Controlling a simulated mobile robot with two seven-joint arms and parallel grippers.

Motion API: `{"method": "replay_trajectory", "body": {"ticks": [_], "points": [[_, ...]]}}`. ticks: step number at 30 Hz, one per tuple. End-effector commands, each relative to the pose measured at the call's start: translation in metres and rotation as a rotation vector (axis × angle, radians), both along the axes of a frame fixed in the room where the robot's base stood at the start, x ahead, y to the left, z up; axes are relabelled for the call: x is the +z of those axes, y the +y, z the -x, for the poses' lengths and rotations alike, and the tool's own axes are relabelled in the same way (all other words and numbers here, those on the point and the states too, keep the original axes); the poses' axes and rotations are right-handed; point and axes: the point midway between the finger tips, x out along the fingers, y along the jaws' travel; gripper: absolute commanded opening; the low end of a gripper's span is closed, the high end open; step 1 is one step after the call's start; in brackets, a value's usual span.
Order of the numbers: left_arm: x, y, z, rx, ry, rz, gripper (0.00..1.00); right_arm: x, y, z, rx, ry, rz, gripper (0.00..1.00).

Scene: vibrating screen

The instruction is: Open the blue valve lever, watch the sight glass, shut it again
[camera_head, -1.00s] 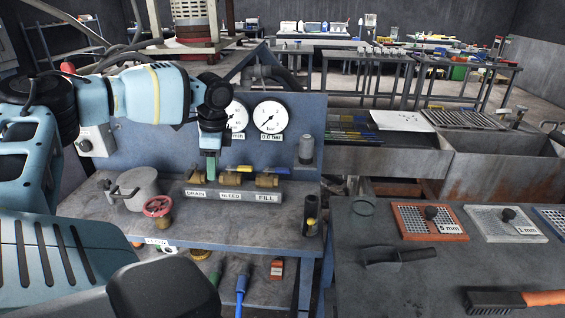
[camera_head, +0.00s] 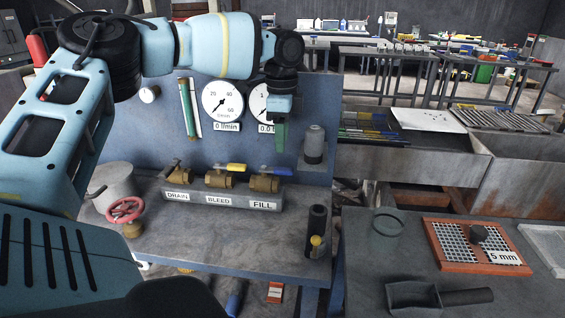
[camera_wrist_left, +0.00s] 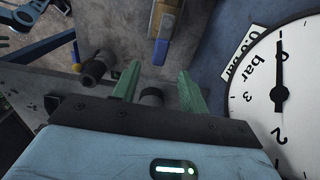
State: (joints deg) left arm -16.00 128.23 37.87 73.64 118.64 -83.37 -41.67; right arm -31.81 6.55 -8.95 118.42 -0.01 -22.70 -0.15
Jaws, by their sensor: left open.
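The blue valve lever (camera_head: 279,170) sits on top of the brass FILL valve (camera_head: 265,183), at the right end of the valve row, and points right. The sight glass (camera_head: 187,108) is a green upright tube on the blue panel, left of the gauges. My left gripper (camera_head: 280,136) is above the FILL valve, in front of the right gauge, fingers down and apart from the lever. In the left wrist view its green fingers (camera_wrist_left: 158,90) are open and empty, with the blue lever (camera_wrist_left: 160,52) beyond them. My right gripper is out of view.
The BLEED valve (camera_head: 218,180) with a yellow lever and the DRAIN valve (camera_head: 177,172) stand left of FILL. A grey cylinder (camera_head: 314,145) sits on a bracket to the right. A black tube (camera_head: 317,230) stands near the bench's front edge. The red handwheel (camera_head: 125,210) is at left.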

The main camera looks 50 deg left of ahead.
Motion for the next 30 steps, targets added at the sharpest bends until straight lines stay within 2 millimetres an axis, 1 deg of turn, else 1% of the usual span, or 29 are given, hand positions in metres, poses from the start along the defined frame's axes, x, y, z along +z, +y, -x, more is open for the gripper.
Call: {"method": "replay_trajectory", "body": {"ticks": [9,12,15,19,26,28,30], "points": [[-0.047,0.001,0.001,0.002,0.006,0.000,0.44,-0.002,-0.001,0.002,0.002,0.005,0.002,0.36],[-0.060,0.001,0.001,0.001,0.005,-0.001,0.44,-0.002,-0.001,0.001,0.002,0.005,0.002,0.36],[-0.068,0.001,0.001,0.001,0.004,0.000,0.44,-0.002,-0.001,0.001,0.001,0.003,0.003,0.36],[-0.073,0.001,0.001,0.001,0.003,0.000,0.44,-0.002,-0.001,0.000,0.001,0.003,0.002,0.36],[-0.074,0.001,0.001,0.001,0.003,0.000,0.44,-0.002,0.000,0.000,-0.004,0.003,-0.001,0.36],[-0.074,0.001,0.001,0.001,0.003,0.000,0.37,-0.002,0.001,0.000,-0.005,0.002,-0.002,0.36],[-0.073,0.001,0.001,0.002,0.003,0.000,0.28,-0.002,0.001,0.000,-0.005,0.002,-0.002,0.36]]}}
